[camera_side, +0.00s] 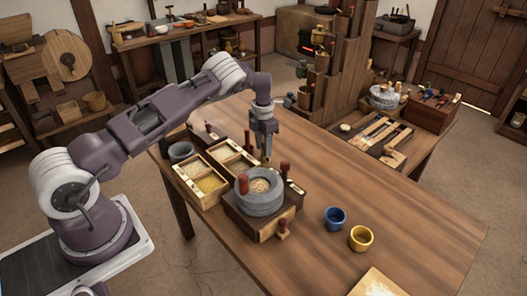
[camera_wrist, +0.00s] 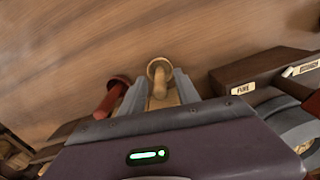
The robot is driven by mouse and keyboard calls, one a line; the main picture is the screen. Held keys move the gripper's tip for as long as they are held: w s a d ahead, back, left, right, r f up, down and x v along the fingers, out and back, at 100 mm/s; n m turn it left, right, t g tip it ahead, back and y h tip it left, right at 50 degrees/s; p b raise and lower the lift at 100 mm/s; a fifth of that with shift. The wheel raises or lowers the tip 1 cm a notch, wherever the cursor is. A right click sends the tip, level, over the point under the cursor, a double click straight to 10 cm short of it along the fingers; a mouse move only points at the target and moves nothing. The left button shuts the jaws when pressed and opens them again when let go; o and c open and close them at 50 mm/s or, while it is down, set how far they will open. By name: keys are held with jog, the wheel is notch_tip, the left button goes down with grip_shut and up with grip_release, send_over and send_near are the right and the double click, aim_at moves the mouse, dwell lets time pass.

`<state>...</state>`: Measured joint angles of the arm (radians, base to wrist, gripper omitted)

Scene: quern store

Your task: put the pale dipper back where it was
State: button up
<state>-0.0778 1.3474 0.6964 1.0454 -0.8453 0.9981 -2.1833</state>
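In the wrist view, the pale dipper (camera_wrist: 160,72) sits between the two fingers of my gripper (camera_wrist: 160,88), its round end at the fingertips. The fingers flank it closely and look shut on it. In the side view my gripper (camera_side: 266,148) points down just behind the stone quern (camera_side: 259,203); the dipper is too small there to make out clearly. A red dipper (camera_wrist: 112,95) stands to the left of my gripper in the wrist view, apart from the pale one.
Wooden grain boxes (camera_side: 202,199) stand left of the quern, with a grey bowl (camera_side: 181,151) behind. A blue cup (camera_side: 335,218) and a yellow cup (camera_side: 361,238) stand to its right. A labelled wooden block (camera_wrist: 250,72) is right of my gripper. The table's right side is mostly clear.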

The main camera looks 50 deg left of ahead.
notch_tip(320, 180, up, 10)
jog(key=shift+r, duration=0.1)
jog(key=s+d+r+m+t+h, duration=0.1)
jog(key=s+d+r+m, duration=0.3)
jog(key=r, duration=0.4)
jog(key=s+d+r+m+t, duration=0.1)
jog(key=s+d+r+m, duration=0.3)
jog(key=r, duration=0.3)
jog(key=s+d+r+m+h, duration=0.1)
jog(key=s+d+r+m, duration=0.3)
jog(key=r, duration=0.4)
jog(key=s+d+m+t+y, duration=0.1)
jog(key=s+d+m, duration=0.2)
jog(key=s+m, duration=0.8)
jog(key=s+d+m+t+y, duration=0.1)
jog(key=s+d+m, duration=0.3)
jog(key=s+m, duration=0.7)
jog(key=s+t, duration=0.1)
jog(key=s, duration=0.3)
jog(key=shift+s+d+r, duration=0.2)
jog(key=shift+s+d, duration=0.05)
jog(key=shift+d, duration=0.05)
